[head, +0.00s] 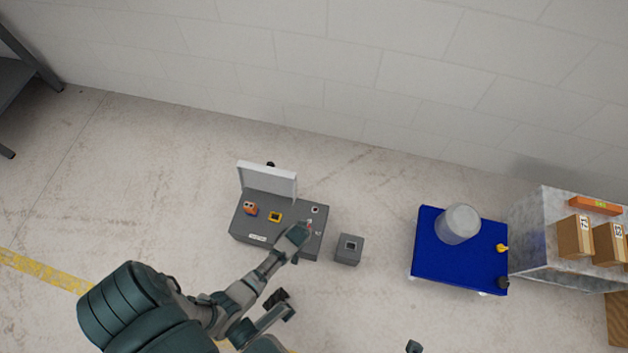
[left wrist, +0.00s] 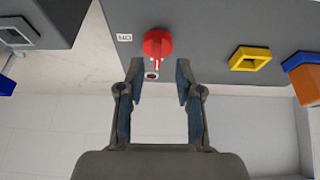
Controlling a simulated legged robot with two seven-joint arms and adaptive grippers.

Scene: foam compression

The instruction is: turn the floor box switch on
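The grey floor box (head: 245,226) stands on the floor with its pale lid (head: 268,181) raised. A red rotary switch (left wrist: 157,43) is on its panel, beside a small white label (left wrist: 125,37) that reads ON, upside down in the left wrist view. A bit of red also shows at the box's right side in the head view (head: 308,224). My left gripper (left wrist: 160,76) is open, its two fingers apart and empty. The red switch is just beyond the fingertips, roughly centred between them; contact cannot be told.
Yellow (head: 275,217) and orange (head: 250,208) sockets sit on the box's panel. A small grey box (head: 348,257) with a square opening stands close to its right. A blue cart (head: 440,270) with a translucent cylinder (head: 458,222) is farther right. Floor between is clear; a wall is behind.

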